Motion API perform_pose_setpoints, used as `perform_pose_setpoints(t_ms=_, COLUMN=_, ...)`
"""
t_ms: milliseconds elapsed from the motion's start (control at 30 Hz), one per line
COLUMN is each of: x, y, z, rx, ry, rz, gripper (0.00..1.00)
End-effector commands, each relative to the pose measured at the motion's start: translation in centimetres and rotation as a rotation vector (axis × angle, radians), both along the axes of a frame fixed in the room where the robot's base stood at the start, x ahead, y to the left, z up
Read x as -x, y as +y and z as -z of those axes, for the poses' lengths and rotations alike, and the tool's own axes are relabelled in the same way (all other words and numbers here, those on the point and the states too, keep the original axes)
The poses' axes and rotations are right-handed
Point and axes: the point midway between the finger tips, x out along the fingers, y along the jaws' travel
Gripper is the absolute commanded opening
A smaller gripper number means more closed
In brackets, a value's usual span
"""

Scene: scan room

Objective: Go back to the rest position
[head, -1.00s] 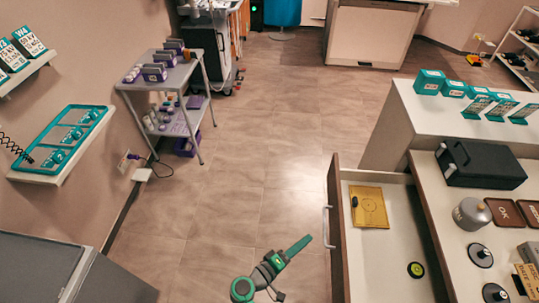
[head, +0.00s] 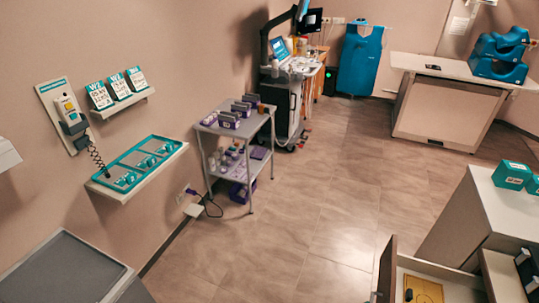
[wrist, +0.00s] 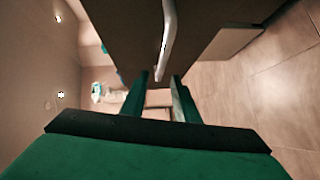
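My gripper (wrist: 160,82) shows in the wrist view with its two green fingers apart and nothing seen between them. It is outside the head view. In the wrist view, a pale bar handle (wrist: 169,32) on a brown front (wrist: 120,30) lies just beyond and above the fingertips; I cannot tell the exact gap. In the head view, a drawer (head: 448,287) stands open at the bottom right, with a yellow plate (head: 423,291) inside, cut off by the frame edge.
A grey cart (head: 232,131) with boxes stands by the left wall. A teal tray (head: 145,163) sits on a wall shelf. A white-topped counter (head: 498,195) is at the right, and a desk (head: 440,110) stands at the back. The floor (head: 320,200) between is clear.

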Motion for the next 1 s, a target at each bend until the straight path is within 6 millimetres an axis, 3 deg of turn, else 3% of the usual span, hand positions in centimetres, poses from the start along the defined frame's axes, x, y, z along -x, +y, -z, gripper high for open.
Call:
perform_pose_setpoints(t_ms=33, x=-0.3, y=1.5, z=0.3, rx=-0.020, ry=-0.006, rz=-0.038, gripper=0.28)
perform_pose_setpoints(t_ms=167, x=1.1, y=4.1, z=2.6, rx=-0.109, ry=-0.013, rz=-0.117, gripper=0.28)
perform_pose_setpoints(t_ms=400, x=4.5, y=10.2, z=5.8, rx=-0.305, ry=-0.052, rz=-0.281, gripper=0.28)
perform_pose_setpoints(t_ms=533, x=6.8, y=13.8, z=6.6, rx=-0.417, ry=-0.085, rz=-0.368, gripper=0.28)
perform_pose_setpoints(t_ms=767, x=10.9, y=20.0, z=5.8, rx=-0.611, ry=-0.171, rz=-0.504, gripper=0.28)
perform_pose_setpoints(t_ms=1000, x=15.3, y=25.6, z=2.4, rx=-0.800, ry=-0.287, rz=-0.616, gripper=0.28)
